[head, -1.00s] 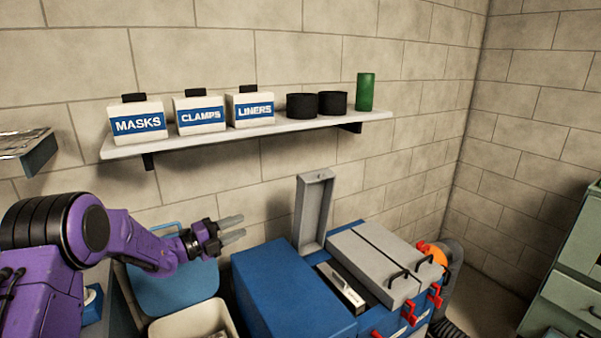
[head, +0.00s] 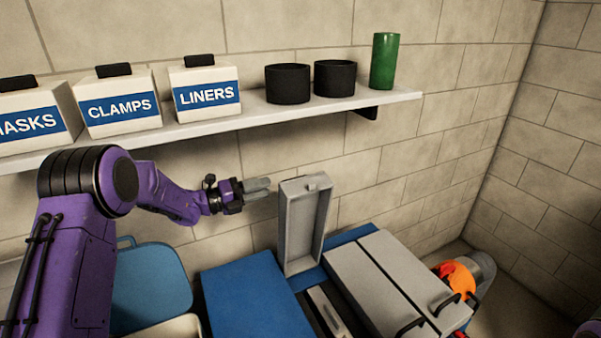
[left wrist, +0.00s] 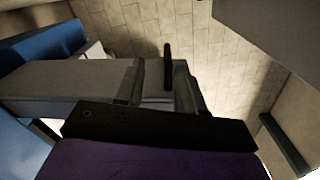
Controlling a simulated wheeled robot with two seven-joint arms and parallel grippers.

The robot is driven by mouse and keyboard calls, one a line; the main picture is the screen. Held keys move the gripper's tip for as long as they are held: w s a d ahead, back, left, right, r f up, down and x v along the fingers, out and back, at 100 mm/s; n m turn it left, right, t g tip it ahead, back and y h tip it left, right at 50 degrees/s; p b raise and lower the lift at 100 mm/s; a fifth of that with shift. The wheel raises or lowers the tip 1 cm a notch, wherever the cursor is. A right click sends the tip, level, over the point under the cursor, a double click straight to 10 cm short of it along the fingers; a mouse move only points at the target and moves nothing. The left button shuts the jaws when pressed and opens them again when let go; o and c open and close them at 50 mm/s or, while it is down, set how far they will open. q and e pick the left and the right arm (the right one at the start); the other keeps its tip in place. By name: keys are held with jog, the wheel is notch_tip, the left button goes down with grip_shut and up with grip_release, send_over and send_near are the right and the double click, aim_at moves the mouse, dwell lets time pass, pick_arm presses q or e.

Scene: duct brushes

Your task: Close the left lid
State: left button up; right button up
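The left lid (head: 303,228) is a grey, shallow, tray-like panel. It stands upright on the blue box (head: 350,243), beside an open slot with a pale object (head: 327,313) in it. My left gripper (head: 262,187) is just left of the lid's upper part, its fingers pointing right toward it. I see no clear contact. In the head view the fingers overlap; in the left wrist view (left wrist: 158,88) they look apart with nothing clearly held between them. My right gripper is out of view.
Two grey closed lids (head: 392,280) with black handles lie right of the slot. A blue panel (head: 248,295) lies left. Above runs a shelf (head: 235,119) with labelled boxes, two black cups and a green cylinder (head: 384,61). An orange item (head: 455,277) is at the right.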

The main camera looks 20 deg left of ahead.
aim_at(289, 181)
pick_arm(q)
jog(key=p+x, duration=0.1)
jog(key=x, duration=0.1)
jog(key=p+x, duration=0.1)
jog(key=x, duration=0.2)
jog(key=d+p+x, duration=0.1)
jog(key=p+x, duration=0.1)
jog(key=x, duration=0.1)
jog(key=shift+s+d+r, duration=0.1)
jog(key=shift+s+r, duration=0.05)
jog(key=shift+r, duration=0.25)
jog(key=shift+w+f, duration=0.15)
jog(key=shift+w, duration=0.1)
jog(key=shift+s+r, duration=0.35)
jog(key=shift+s, duration=0.1)
jog(key=shift+c, duration=0.6)
jog(key=shift+s+r, duration=0.1)
jog(key=shift+s, duration=0.1)
jog(key=c, duration=0.5)
jog(key=shift+w, duration=0.1)
grip_shut()
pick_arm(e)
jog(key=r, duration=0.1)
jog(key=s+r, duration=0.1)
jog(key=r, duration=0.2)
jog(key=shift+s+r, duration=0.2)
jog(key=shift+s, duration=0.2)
